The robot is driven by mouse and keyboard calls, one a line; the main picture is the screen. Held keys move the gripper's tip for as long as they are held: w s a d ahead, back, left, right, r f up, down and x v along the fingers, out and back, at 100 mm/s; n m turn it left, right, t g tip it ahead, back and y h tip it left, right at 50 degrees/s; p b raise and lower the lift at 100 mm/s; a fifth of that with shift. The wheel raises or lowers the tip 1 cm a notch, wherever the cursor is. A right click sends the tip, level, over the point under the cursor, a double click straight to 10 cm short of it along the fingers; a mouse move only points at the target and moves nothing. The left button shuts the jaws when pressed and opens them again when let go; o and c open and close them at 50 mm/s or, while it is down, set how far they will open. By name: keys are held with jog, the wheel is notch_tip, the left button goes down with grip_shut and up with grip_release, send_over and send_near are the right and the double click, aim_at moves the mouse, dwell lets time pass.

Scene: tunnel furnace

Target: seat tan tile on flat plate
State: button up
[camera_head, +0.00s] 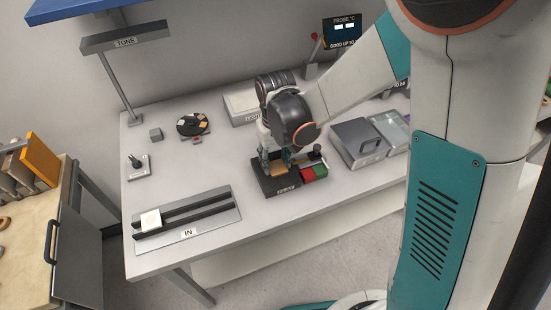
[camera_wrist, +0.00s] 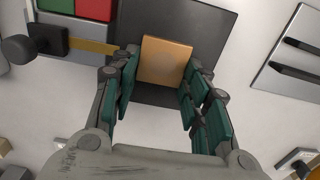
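The tan tile (camera_wrist: 166,60) is a flat square between the two fingertips of my gripper (camera_wrist: 163,62) in the wrist view. It lies over a dark grey flat plate (camera_wrist: 213,22) that extends past it on several sides. In the head view the tan tile (camera_head: 277,183) shows at the dark fixture (camera_head: 283,191), under my gripper (camera_head: 277,165). The teal finger pads stand apart on either side of the tile, close to its edges. I cannot tell whether they press on it, or whether the tile rests fully on the plate.
Green and red blocks (camera_head: 315,172) and a black knob (camera_wrist: 18,49) on a brass bar are beside the plate. A rail tray (camera_head: 186,219) marked IN carries a white tile (camera_head: 151,220).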

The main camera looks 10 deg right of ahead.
jog(key=o, duration=0.3)
jog(key=shift+o, duration=0.2)
jog(key=shift+r, duration=3.75)
